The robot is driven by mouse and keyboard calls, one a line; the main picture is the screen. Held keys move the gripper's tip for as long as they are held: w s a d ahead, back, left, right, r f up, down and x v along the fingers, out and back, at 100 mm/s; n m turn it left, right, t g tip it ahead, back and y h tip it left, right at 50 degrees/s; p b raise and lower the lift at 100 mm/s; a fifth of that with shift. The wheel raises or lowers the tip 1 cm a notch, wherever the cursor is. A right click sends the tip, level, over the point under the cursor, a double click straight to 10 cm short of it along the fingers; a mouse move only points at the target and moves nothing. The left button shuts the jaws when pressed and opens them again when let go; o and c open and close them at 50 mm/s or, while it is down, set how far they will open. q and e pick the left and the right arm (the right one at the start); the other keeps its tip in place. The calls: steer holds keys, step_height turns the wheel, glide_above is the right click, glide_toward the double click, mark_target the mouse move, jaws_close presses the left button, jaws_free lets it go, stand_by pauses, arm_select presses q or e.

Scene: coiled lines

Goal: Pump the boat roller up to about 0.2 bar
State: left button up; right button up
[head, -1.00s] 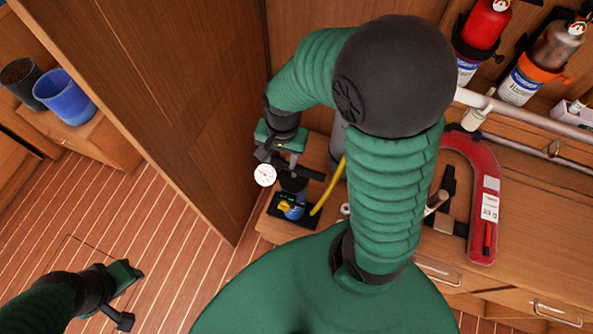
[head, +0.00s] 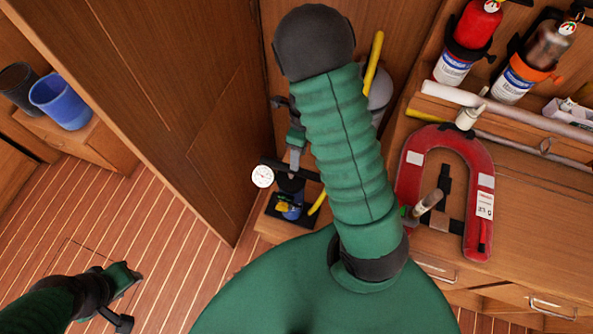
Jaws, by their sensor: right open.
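The hand pump stands on a black foot plate (head: 276,212) low at the back, beside the wooden panel. It has a dark crossbar (head: 305,171), a white round gauge (head: 262,176) at its left and a yellow hose (head: 317,204). My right gripper (head: 296,147) is open just above the crossbar, partly hidden behind my own arm; I cannot tell whether it touches the pump. A grey rounded body (head: 381,91), perhaps the boat roller, shows behind my arm and is mostly hidden. My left gripper (head: 124,298) hangs over the floor at lower left, away from the pump; its jaw gap is unclear.
A red horseshoe-shaped float (head: 411,172) lies on the wooden counter (head: 533,215) at right. Red and orange-banded extinguishers (head: 472,28) hang behind. A blue bucket (head: 63,98) stands at far left. The plank floor (head: 160,225) at left is clear.

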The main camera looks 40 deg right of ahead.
mark_target(291, 172)
steer(key=f, duration=0.2)
steer(key=a+f, duration=0.1)
steer(key=f, duration=0.4)
steer(key=shift+s+a+f+b, duration=0.15)
steer(key=shift+s+f+b, duration=0.2)
steer(key=shift+f+b, duration=0.05)
jaws_close()
steer(key=shift+r, duration=0.1)
stand_by(0.7)
